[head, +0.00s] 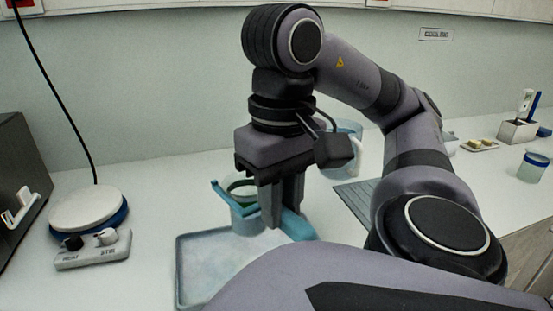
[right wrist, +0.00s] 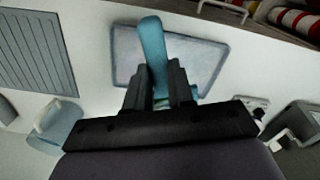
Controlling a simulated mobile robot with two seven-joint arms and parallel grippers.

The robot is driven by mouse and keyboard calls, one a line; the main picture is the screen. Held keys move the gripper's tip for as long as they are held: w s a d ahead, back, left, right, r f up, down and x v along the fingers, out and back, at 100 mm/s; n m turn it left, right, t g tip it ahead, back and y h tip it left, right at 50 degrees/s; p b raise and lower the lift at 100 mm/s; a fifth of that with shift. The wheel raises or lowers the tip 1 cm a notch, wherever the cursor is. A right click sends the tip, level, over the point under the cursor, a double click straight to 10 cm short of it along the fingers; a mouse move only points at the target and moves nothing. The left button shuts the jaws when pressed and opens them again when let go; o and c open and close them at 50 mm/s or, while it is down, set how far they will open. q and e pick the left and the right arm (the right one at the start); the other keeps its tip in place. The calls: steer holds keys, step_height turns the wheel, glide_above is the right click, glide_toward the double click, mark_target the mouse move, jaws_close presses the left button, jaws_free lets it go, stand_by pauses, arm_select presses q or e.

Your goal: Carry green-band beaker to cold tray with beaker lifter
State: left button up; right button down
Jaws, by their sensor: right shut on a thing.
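My right gripper (head: 280,205) is shut on the teal beaker lifter (head: 298,225), whose handle also shows between the fingers in the right wrist view (right wrist: 153,50). The lifter's far end (head: 219,192) shows beside the green-band beaker (head: 244,212), a clear vessel with a dark green band near its rim. The beaker looks upright, at the back edge of the pale grey cold tray (head: 195,272). I cannot tell whether it touches the tray or hangs above it. The gripper hides part of the beaker and lifter. The tray also shows in the right wrist view (right wrist: 205,62). My left gripper is not in view.
A round white plate (head: 87,208) and a heat/stir control box (head: 92,250) stand left, by a dark appliance (head: 18,185). A pale blue jug (head: 345,135) and ribbed grey mat (head: 352,196) lie behind the arm. A blue-band beaker (head: 531,168) stands far right.

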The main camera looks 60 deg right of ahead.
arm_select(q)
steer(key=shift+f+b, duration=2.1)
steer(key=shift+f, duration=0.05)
arm_select(e)
steer(key=shift+f, duration=2.2)
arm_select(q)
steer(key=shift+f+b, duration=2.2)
arm_select(e)
steer(key=shift+f, duration=2.25)
steer(key=shift+s+a, duration=0.1)
steer(key=shift+s, duration=0.05)
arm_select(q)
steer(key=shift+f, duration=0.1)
arm_select(e)
steer(key=shift+s+a, duration=0.15)
steer(key=shift+s, duration=0.15)
